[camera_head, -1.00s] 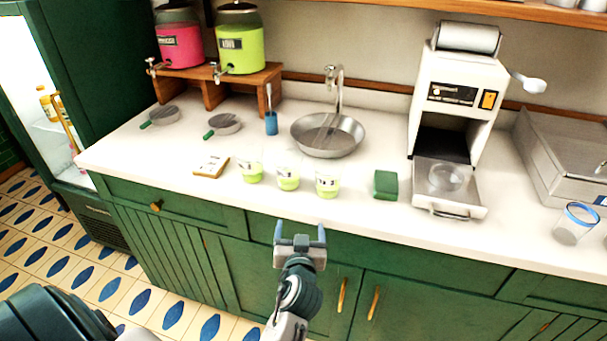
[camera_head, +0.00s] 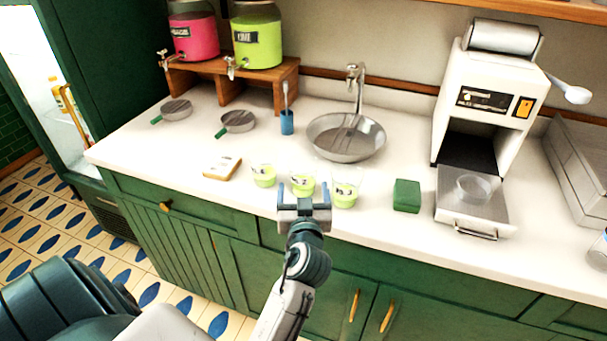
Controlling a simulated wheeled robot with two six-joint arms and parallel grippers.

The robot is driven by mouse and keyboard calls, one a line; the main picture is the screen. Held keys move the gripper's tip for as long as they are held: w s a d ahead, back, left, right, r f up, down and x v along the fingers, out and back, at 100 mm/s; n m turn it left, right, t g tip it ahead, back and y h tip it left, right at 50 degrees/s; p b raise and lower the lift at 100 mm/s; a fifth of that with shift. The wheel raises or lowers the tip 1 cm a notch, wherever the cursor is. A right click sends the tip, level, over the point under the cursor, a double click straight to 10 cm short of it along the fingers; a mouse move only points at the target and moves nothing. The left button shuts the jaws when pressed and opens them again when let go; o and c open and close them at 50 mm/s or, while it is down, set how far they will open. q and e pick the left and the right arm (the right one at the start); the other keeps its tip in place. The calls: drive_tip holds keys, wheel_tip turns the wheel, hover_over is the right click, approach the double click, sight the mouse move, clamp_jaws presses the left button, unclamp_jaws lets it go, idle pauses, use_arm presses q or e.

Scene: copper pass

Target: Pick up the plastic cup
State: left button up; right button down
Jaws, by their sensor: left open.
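Three clear plastic cups with lime-green contents stand upright in a row near the counter's front edge: a left cup (camera_head: 264,176), a middle cup (camera_head: 301,181) and a right cup (camera_head: 346,188). My left gripper (camera_head: 304,193) is open, with its fingers pointing at the middle cup. The middle cup shows between the fingers, and its lower part is hidden by the gripper. I cannot tell whether they touch. Another clear cup (camera_head: 599,252) is cut off at the right edge. My right gripper is not in view.
A green block (camera_head: 407,196) sits right of the cups, then a white machine (camera_head: 485,105) with a clear bowl (camera_head: 473,189) on its tray. A small board (camera_head: 222,168) lies left. A round sink (camera_head: 346,138) and green-handled strainers (camera_head: 237,122) are behind.

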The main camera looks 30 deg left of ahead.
sight(303, 161)
use_arm(q)
drive_tip(key=x, duration=0.2)
drive_tip(key=shift+w+a+p, duration=0.2)
drive_tip(key=shift+w+p, duration=0.1)
drive_tip(key=shift+p, duration=0.05)
drive_tip(key=p+x, duration=0.2)
drive_tip(key=x, duration=0.3)
drive_tip(key=shift+d+r+p, duration=0.1)
drive_tip(key=shift+d+p, duration=0.05)
drive_tip(key=shift+p, duration=0.25)
drive_tip(key=shift+w+f, duration=0.2)
drive_tip(key=shift+w, duration=0.05)
drive_tip(key=shift+s+r, duration=0.1)
drive_tip(key=shift+c, duration=1.1)
drive_tip(key=c, duration=0.5)
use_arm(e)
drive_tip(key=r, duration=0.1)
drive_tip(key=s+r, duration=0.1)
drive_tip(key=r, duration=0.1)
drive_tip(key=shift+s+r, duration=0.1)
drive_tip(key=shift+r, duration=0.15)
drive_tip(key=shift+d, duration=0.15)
use_arm(q)
drive_tip(key=shift+r, duration=0.15)
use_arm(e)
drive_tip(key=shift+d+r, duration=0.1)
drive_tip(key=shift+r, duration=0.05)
